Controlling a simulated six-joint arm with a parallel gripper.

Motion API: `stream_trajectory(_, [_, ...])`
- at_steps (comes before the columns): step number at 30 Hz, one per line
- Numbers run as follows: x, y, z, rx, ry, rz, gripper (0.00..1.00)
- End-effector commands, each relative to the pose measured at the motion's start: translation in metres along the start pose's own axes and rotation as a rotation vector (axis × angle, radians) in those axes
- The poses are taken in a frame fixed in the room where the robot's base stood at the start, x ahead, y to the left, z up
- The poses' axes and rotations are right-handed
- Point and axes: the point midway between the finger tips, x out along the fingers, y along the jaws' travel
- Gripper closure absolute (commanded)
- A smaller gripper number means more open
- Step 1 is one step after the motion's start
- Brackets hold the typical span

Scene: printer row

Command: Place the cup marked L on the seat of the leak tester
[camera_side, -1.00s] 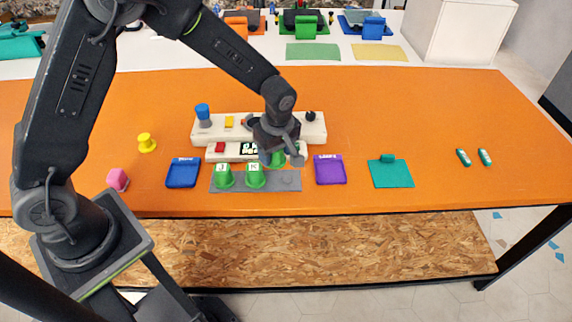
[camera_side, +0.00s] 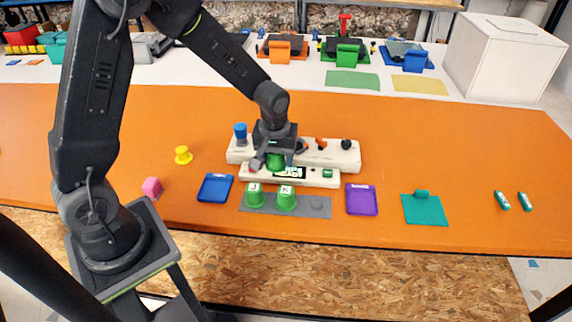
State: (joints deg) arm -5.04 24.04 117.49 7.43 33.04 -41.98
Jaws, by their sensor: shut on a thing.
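My gripper (camera_side: 277,154) is shut on a green cup (camera_side: 276,163) and holds it at the leak tester (camera_side: 345,157), a long white device with a small display. The held cup's letter cannot be read here. The gripper and cup hide the tester's middle, so the seat cannot be made out. I cannot tell whether the cup touches the tester. Two green cups, the cup marked J (camera_side: 255,196) and the cup marked K (camera_side: 287,199), stand on a grey strip (camera_side: 300,212). The strip's right-hand spot is empty.
A blue knob (camera_side: 240,131) stands up at the tester's left end. A blue tray (camera_side: 214,188) and a purple tray (camera_side: 361,200) flank the grey strip. A pink block (camera_side: 152,187) and a yellow piece (camera_side: 183,155) lie left.

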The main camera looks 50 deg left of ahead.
Motion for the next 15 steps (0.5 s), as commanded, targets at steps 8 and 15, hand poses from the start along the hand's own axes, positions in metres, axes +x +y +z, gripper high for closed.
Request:
stream_trajectory(8, [0.015, -0.005, 0.007, 0.439, -0.002, 0.053, 0.66])
stream_trajectory(15, [0.021, -0.008, 0.009, 0.650, -0.001, 0.079, 0.66])
